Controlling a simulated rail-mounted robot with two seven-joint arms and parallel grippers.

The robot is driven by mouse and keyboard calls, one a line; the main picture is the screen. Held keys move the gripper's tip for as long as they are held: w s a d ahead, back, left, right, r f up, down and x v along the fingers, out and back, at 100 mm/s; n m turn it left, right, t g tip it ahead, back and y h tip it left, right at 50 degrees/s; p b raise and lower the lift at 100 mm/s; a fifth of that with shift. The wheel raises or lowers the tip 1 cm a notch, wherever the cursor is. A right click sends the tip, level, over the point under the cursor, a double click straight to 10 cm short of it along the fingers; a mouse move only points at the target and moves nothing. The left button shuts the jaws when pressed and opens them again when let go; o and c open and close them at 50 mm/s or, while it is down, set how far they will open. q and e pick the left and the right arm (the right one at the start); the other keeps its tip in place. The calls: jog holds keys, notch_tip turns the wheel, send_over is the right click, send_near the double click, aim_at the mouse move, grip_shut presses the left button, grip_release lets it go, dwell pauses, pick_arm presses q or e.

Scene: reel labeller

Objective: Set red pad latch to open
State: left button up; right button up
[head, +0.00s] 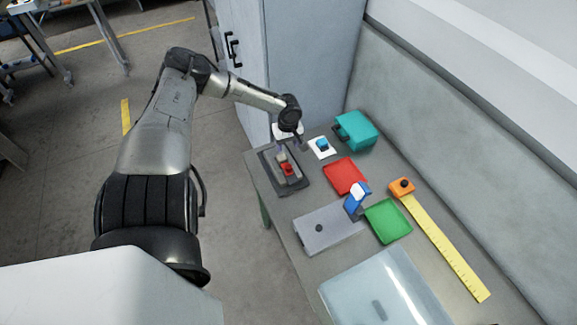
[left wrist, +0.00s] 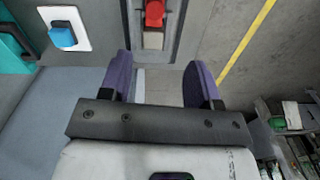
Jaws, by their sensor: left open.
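The red pad latch (head: 287,169) is a red block on a light strip, set in a dark grey base plate (head: 303,187) at the far left corner of the table. The red part (left wrist: 155,13) shows at the top edge of the left wrist view, partly cut off. My left gripper (head: 289,148) is just beyond the latch at the plate's far end. Its two purple fingers are open with nothing between them (left wrist: 158,65) in the left wrist view. The fingers appear apart from the red part. My right gripper is not in view.
A blue button on a white plate (head: 318,154) and a teal box (head: 357,130) stand to the right of the gripper. A red tray (head: 345,177), green tray (head: 388,221), blue-handled grey unit (head: 325,235) and yellow ruler (head: 450,248) lie nearer. A grey cabinet (head: 310,60) stands behind the table.

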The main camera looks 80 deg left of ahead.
aim_at(288, 166)
pick_arm(q)
jog(key=f+n, duration=0.1)
jog(key=f, duration=0.3)
jog(key=f+n+b, duration=0.1)
jog(key=f, duration=0.3)
jog(key=f+n+b, duration=0.1)
jog(key=f, duration=0.3)
jog(key=shift+w+n, duration=0.25)
jog(key=shift+n, duration=0.05)
jog(key=shift+f+b, duration=0.35)
jog(key=shift+f, duration=0.6)
jog(key=shift+c, duration=0.5)
grip_shut()
